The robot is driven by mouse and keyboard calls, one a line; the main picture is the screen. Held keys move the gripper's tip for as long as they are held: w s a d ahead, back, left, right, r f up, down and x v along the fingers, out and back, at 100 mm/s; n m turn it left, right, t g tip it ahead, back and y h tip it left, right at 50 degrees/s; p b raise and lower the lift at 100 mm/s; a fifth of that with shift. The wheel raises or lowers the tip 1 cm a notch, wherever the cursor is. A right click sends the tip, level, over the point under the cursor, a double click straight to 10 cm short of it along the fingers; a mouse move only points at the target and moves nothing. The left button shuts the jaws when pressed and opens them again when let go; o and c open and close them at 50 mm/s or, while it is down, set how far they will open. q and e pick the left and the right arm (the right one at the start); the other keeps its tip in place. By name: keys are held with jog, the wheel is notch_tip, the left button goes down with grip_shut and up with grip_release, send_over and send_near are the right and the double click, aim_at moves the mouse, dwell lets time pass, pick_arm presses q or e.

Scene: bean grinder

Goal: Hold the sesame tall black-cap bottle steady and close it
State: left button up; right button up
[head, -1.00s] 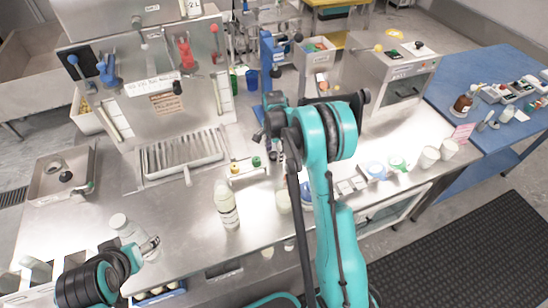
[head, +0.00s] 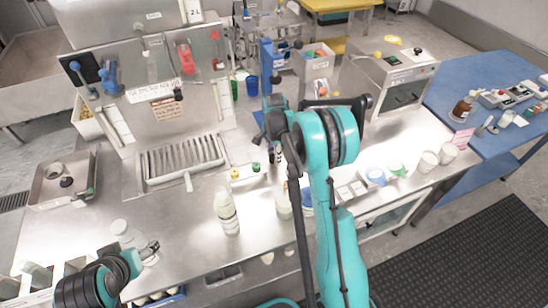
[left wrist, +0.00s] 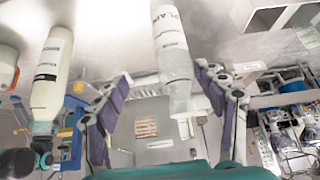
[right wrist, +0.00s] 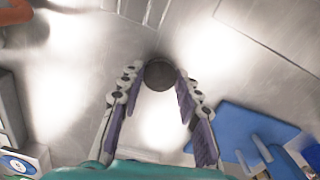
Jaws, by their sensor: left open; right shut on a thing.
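A tall bottle with pale cream contents (head: 227,212) stands upright on the steel counter; its label is too small to read. My right gripper (right wrist: 159,82) is shut on a dark round cap (right wrist: 159,74) above the counter. In the head view, my right arm mostly hides that gripper.
A small rack with yellow and green caps (head: 246,174) stands behind the cream bottle. The slotted steel tray (head: 183,160) is further back. Cups (head: 428,161) stand at the right of the counter.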

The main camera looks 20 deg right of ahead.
jog(key=r, duration=0.1)
jog(key=r+p, duration=0.1)
jog(key=r, duration=0.1)
jog(key=shift+s+d+r, duration=0.1)
jog(key=shift+d+r, duration=0.05)
jog(key=shift+d, duration=0.05)
pick_arm(q)
notch_tip(320, 180, up, 4)
jog(key=shift+f+p, duration=0.1)
jog(key=shift+p, duration=1.15)
pick_arm(e)
jog(key=s+d+r, duration=0.5)
jog(key=d+r, duration=0.1)
jog(key=d, duration=0.4)
jog(key=shift+r, duration=0.15)
pick_arm(q)
jog(key=shift+o, duration=0.6)
